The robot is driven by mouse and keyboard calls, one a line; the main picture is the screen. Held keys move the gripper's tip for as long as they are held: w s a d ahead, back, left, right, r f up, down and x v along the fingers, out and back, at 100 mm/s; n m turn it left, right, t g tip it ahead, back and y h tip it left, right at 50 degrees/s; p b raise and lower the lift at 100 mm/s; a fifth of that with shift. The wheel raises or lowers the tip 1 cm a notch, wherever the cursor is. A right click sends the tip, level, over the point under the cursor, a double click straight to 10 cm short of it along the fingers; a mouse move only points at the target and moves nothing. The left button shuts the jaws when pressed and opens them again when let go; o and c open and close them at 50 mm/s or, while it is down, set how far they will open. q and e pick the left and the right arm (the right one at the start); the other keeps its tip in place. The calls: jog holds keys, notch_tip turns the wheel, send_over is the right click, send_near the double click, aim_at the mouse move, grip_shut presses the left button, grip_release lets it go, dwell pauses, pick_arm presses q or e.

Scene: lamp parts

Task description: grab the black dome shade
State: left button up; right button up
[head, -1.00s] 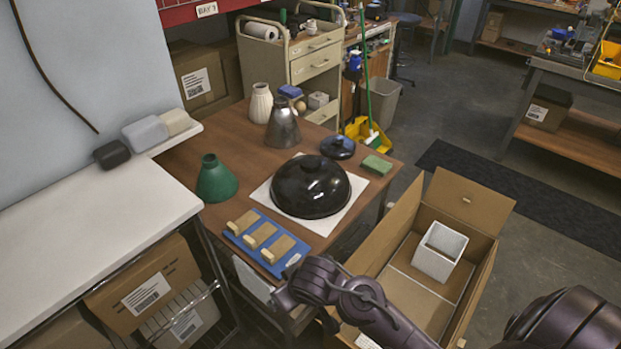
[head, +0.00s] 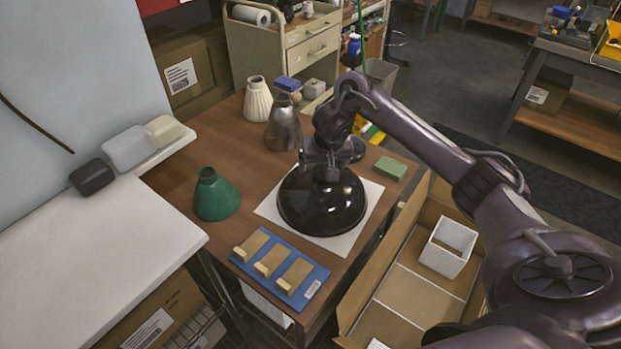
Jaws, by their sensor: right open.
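The black dome shade (head: 322,208) sits dome up on a white square sheet (head: 345,243) on the brown wooden table. It is glossy, and my right gripper and wrist cover its top. My right gripper (head: 326,178) points down over the crown of the dome and is open. The top knob of the shade is hidden behind the gripper, so I cannot tell whether the fingers touch it. My left gripper is not in view.
A green cone shade (head: 215,196), a grey metal shade (head: 284,127) and a white ribbed vase-like shade (head: 257,100) stand nearby. A blue board with wooden blocks (head: 280,268) lies in front. A green sponge (head: 390,168) lies at right. An open cardboard box (head: 400,290) holds a white container (head: 448,246).

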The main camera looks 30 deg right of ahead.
aim_at(324, 174)
jog(key=shift+d+f, duration=0.15)
jog(key=shift+f, duration=0.05)
jog(key=shift+s+d+f, duration=0.1)
jog(key=shift+s+f, duration=0.25)
jog(key=shift+f, duration=0.15)
jog(key=shift+x, duration=1.1)
jog(key=shift+w+d+f+b, duration=0.2)
jog(key=shift+w+f, duration=0.25)
jog(key=shift+f, duration=0.1)
jog(key=shift+w+d+f+b, duration=0.2)
jog(key=shift+w+f, duration=0.25)
jog(key=shift+f, duration=0.3)
jog(key=c, duration=1.7)
grip_shut()
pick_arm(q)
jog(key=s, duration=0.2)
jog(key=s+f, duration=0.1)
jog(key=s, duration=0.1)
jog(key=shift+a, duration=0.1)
